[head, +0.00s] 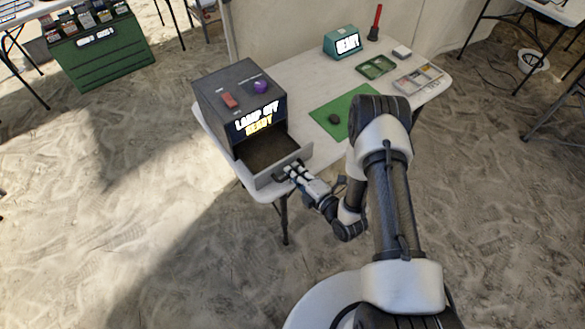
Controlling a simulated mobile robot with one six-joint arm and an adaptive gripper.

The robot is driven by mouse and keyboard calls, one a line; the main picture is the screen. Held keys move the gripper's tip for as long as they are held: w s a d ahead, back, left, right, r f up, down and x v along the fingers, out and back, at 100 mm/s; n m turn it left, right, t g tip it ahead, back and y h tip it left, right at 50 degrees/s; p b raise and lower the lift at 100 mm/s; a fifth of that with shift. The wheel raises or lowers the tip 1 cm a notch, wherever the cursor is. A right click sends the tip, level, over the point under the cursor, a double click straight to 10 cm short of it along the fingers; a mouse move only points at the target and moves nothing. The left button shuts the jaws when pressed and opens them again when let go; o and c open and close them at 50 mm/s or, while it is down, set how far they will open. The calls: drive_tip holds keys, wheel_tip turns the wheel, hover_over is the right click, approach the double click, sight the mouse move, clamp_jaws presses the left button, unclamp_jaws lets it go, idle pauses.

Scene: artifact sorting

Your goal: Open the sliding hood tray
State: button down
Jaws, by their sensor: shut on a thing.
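The hood (213,92) is a dark grey box at the left end of the white table. Its display reads "LAMP OFF" and "READY". Its sliding tray (304,153) sticks out of the front toward me like a drawer, and the part of its inside that shows looks empty. My gripper (289,172) is at the tray's front face, shut on the tray's handle (276,178). The fingers partly hide the handle.
A green mat (352,122) with a dark lump (334,119) lies right of the hood. Behind are a green tray (376,66), a sectioned tray (418,79), a teal display box (341,41) and a red-handled tool (376,22). Sandy floor is open in front.

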drive_tip(key=c, duration=2)
unclamp_jaws()
drive_tip(key=shift+o, duration=0.2)
drive_tip(key=v, duration=1.2)
drive_tip(key=shift+w+r, duration=0.1)
